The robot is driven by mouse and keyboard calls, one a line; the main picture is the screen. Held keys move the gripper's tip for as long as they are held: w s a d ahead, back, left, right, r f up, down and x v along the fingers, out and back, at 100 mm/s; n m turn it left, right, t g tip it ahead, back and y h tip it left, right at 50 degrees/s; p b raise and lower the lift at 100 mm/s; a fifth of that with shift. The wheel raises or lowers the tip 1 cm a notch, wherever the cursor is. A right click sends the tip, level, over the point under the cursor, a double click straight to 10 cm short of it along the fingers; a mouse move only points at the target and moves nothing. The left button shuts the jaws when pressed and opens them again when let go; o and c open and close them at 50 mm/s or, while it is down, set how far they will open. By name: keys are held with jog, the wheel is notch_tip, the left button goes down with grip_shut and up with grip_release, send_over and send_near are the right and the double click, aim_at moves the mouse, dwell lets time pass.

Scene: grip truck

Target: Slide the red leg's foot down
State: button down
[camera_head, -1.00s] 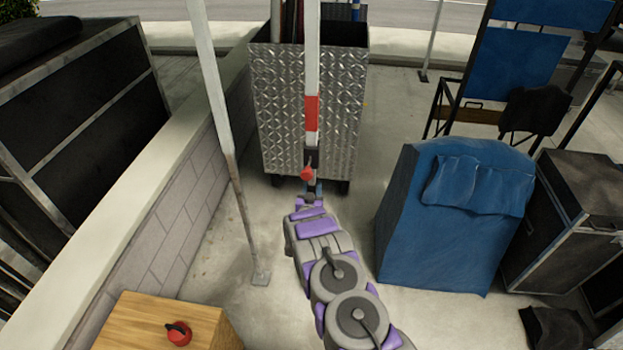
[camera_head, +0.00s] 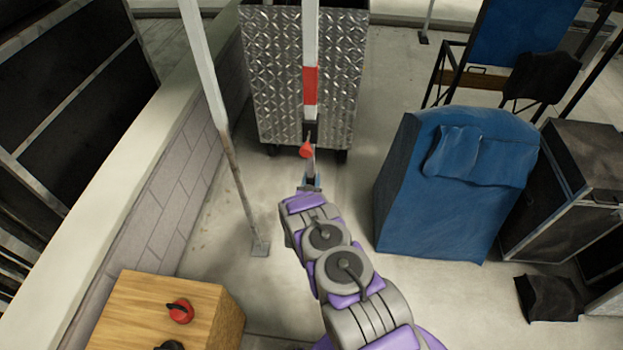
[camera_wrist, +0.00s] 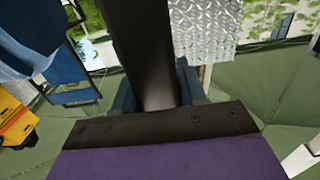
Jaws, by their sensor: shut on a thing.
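The red leg is a white pole with a red band (camera_head: 310,86) and a dark collar with a red knob (camera_head: 306,150) below it. It stands upright in front of the metal cart. A narrower lower section shows below the knob. My gripper (camera_head: 311,186) is at the bottom of this section and is shut on it. In the wrist view the dark leg section (camera_wrist: 150,60) runs between my jaws, with blue jaw parts on both sides. The leg's bottom end and foot are hidden by my gripper and arm.
A second leg (camera_head: 236,180) stands on the ground at left, beside a low block wall (camera_head: 165,200). A diamond-plate cart (camera_head: 270,80) is behind. A blue covered case (camera_head: 440,190) stands at right. A wooden box (camera_head: 140,310) with a red knob is at front left.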

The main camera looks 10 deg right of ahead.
jog(key=shift+s+a+f, duration=0.1)
jog(key=shift+f, duration=0.1)
jog(key=c, duration=0.8)
grip_release()
jog(key=shift+f, duration=0.15)
jog(key=shift+o, duration=0.4)
jog(key=p+v, duration=0.3)
jog(key=v, duration=1.4)
jog(key=shift+p, duration=0.3)
jog(key=shift+a, duration=0.1)
